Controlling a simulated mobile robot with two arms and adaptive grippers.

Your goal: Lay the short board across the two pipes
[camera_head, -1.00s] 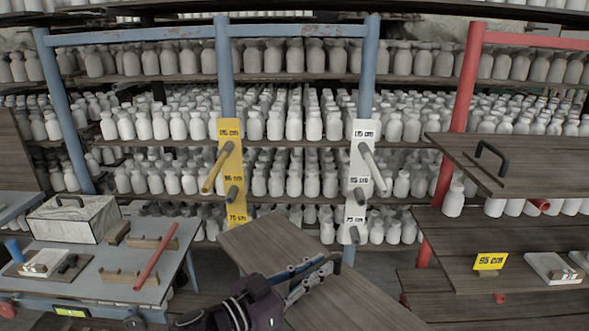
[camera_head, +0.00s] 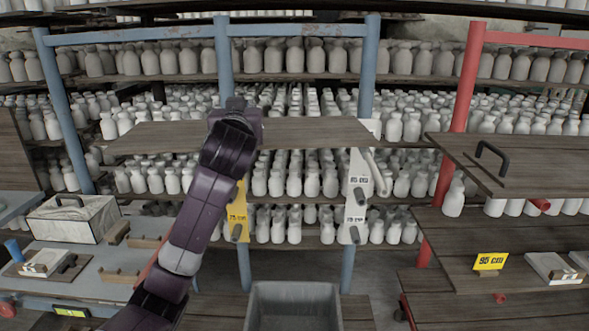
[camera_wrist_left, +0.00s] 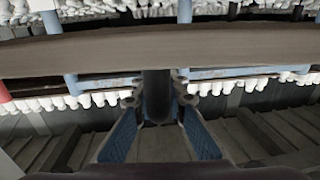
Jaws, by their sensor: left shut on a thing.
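The short board (camera_head: 310,131) is a dark wooden plank, held roughly level in front of the blue rack. Its right end overlaps the top of the white post (camera_head: 357,205). Whether the board touches either pipe cannot be told. In the left wrist view, my left gripper (camera_wrist_left: 156,112) is shut on a dark handle, with the board (camera_wrist_left: 80,55) spanning beyond. My right gripper is not in view.
Rows of pale bottles fill the shelves behind. At left stands a table (camera_head: 75,262) with a box (camera_head: 75,219). At right, another board with a black handle (camera_head: 491,160) lies on the red rack (camera_head: 466,90). A grey bin (camera_head: 293,290) stands low in the middle.

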